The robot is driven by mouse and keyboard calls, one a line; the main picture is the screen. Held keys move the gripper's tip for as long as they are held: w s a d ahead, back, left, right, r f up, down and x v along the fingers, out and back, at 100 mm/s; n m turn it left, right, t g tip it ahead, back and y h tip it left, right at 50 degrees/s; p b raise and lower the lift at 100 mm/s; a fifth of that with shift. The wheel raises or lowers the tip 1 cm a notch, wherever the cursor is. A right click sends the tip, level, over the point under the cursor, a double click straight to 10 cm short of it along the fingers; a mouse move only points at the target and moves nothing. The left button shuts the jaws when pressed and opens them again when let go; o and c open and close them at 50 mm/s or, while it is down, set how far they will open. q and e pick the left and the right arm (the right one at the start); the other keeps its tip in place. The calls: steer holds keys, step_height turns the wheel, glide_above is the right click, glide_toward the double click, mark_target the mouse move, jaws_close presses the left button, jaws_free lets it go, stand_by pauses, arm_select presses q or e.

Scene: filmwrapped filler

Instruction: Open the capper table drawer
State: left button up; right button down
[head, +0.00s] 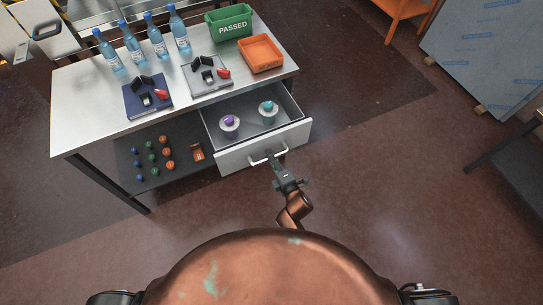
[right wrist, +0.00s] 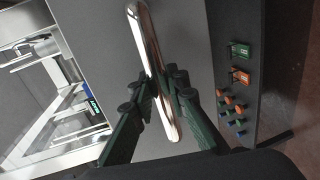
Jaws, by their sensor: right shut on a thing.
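The drawer (head: 262,146) of the capper table (head: 84,106) stands pulled out toward me in the head view. Two capped items show inside it, one with a purple top (head: 229,122) and one with a teal top (head: 267,108). A metal bar handle (head: 268,156) is on its white front; the handle also shows in the right wrist view (right wrist: 147,40). My right gripper (head: 275,162) is shut on the handle, with its fingers (right wrist: 165,95) on either side of the bar in the right wrist view. My left gripper is not in view.
Several blue bottles (head: 157,42), a green PASSED bin (head: 230,23) and an orange tray (head: 261,54) stand on the tabletop. Colored caps (head: 152,156) lie on the lower shelf. The floor right of the table is clear.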

steer(key=c, duration=1.8)
jaws_free()
steer(key=shift+c, duration=0.2)
steer(key=v, duration=1.2)
steer(key=s+d+f+m+g+h, duration=0.2)
steer(key=s+d+f+m, duration=0.3)
steer(key=f, duration=0.7)
steer(key=s+d+f+m+g+h, duration=0.15)
steer(key=s+d+f, duration=0.4)
steer(key=f, duration=0.55)
steer(key=s+d+f+m+g+h, duration=0.1)
steer(key=s+d+f+m+g, duration=0.35)
steer(key=f, duration=0.75)
steer(key=s+d+f+m+g, duration=0.2)
steer(key=s+d+f+m, duration=0.1)
steer(key=s, duration=0.8)
steer(key=s+d+f+m+g+h, duration=0.1)
steer(key=s+d+f+m, duration=0.3)
steer(key=s, duration=0.8)
steer(key=s+d+f+m+g+h, duration=0.1)
steer(key=s+d+f+m+g, duration=0.1)
steer(key=s+d+f, duration=0.5)
steer(key=s+f+m, duration=0.1)
steer(key=s, duration=0.4)
steer(key=shift+d+f+m+g, duration=0.2)
steer(key=shift+m+g, duration=0.1)
steer(key=shift+g, duration=0.1)
